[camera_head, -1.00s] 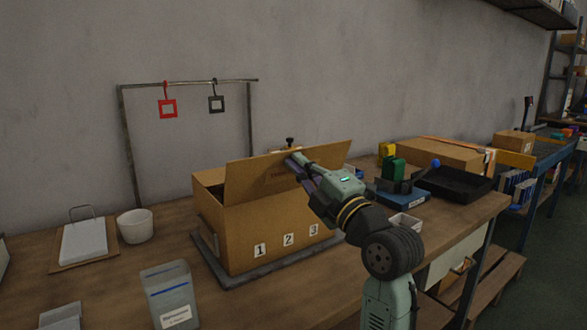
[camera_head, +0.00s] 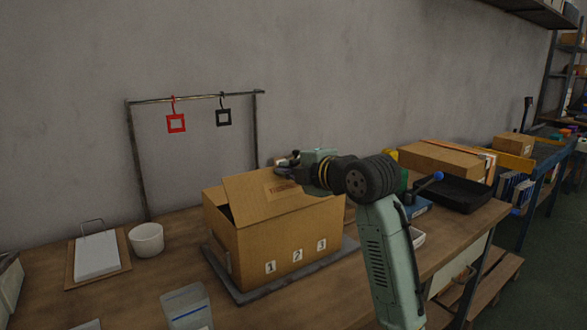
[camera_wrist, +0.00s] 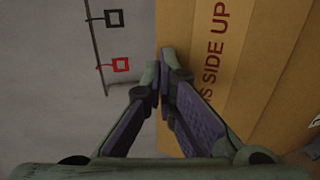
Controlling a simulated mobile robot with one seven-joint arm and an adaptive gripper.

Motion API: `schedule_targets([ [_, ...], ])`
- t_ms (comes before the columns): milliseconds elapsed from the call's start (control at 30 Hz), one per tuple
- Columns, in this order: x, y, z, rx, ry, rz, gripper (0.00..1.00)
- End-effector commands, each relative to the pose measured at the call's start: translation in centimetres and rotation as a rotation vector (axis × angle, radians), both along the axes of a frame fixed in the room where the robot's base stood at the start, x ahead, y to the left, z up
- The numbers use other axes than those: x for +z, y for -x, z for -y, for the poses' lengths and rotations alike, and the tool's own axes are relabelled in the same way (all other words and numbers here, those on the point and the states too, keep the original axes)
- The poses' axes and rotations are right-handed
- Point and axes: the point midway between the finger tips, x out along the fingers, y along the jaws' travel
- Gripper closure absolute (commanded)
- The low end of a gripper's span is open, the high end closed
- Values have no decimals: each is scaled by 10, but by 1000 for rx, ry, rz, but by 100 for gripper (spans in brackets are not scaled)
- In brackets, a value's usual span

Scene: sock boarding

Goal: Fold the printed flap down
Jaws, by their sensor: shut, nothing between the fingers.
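The brown cardboard box (camera_head: 255,250) stands on the bench with its number labels facing me. Its printed flap (camera_head: 245,196) rises from the near top edge and tilts back over the opening, with a dark gap at the left side. Red print shows on its outer face, and in the wrist view the flap (camera_wrist: 195,80) reads "SIDE UP" in part. My gripper (camera_wrist: 163,75) is shut and empty, with its fingertips at the flap's free edge. In the head view my gripper (camera_head: 284,164) is at the flap's upper edge; whether it touches is unclear. My wrist hides the flap's right part.
The box sits on a dark grey board (camera_head: 228,284). A metal rack with a red tag (camera_head: 176,132) and a black tag (camera_head: 232,117) stands behind. A white cup (camera_head: 146,239) and papers (camera_head: 97,255) are left. A black tray (camera_head: 458,195) and another carton (camera_head: 440,160) are right.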

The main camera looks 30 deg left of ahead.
Motion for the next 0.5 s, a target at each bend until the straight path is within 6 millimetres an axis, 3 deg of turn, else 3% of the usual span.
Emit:
schedule_targets([
  [300, -11, -10, -25, 1, 1, -1, 100],
  [500, -23, -15, -38, 1, 131, -55, 100],
])
